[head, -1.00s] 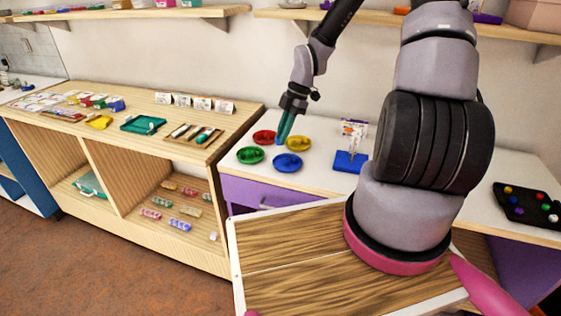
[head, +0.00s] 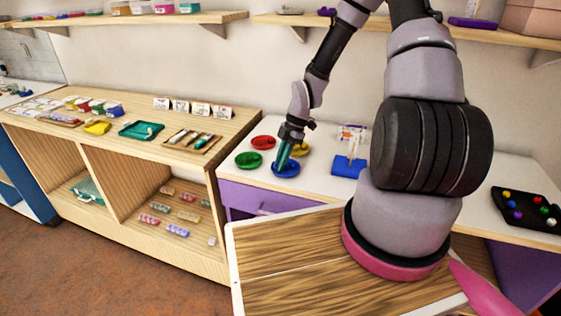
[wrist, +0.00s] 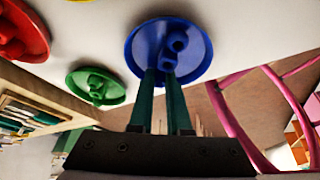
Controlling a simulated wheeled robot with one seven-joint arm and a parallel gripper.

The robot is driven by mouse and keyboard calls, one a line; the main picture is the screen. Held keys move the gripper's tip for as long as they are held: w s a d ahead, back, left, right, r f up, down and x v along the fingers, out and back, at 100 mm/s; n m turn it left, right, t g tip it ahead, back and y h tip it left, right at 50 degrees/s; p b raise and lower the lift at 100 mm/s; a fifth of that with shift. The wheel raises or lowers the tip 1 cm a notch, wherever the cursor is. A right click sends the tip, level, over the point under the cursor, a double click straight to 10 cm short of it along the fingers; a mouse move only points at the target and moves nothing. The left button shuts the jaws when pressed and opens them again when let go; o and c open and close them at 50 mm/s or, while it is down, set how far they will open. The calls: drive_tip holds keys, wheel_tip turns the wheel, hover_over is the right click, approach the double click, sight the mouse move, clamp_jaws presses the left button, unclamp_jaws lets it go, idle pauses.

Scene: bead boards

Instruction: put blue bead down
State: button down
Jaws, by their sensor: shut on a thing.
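My gripper (head: 280,167) points down at the blue dish (head: 292,170) on the white table. In the wrist view its two green fingers (wrist: 160,74) reach over the rim of the blue dish (wrist: 200,52), with a narrow gap between them. The fingers are shut on a blue bead (wrist: 168,58), which shows at the fingertips against the same blue of the dish. Another rounded blue shape (wrist: 178,41) lies just beyond it in the dish. Blue on blue hides whether the held bead touches the dish floor.
Close around are the green dish (head: 248,160), red dish (head: 263,142) and yellow dish (head: 303,149). A blue stand (head: 347,167) is to the right. A black tray (head: 526,222) with several coloured beads lies far right. Table between stand and tray is largely hidden by my arm.

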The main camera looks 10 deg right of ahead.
drive_tip(key=c, duration=1.1)
unclamp_jaws()
drive_tip(key=shift+r, duration=0.1)
drive_tip(key=s+d+r+m+t+h, duration=0.1)
drive_tip(key=d+r+m, duration=0.2)
drive_tip(key=r, duration=0.7)
drive_tip(key=d+r+m+h, duration=0.2)
drive_tip(key=d+r+m, duration=0.15)
drive_tip(key=r, duration=0.65)
drive_tip(key=shift+s+a+r+m+t+y, duration=0.1)
drive_tip(key=shift+s+r+m+t, duration=1.15)
drive_tip(key=shift+s+r+m, duration=1.9)
drive_tip(key=shift+s+a+r+m+t+y, duration=0.15)
drive_tip(key=shift+s+r+m+t, duration=1.05)
drive_tip(key=shift+s+r+m, duration=1.85)
drive_tip(key=shift+s+a+r+m+t+y, duration=0.1)
drive_tip(key=shift+s+r+m+t, duration=1.45)
drive_tip(key=shift+r+m, duration=2.8)
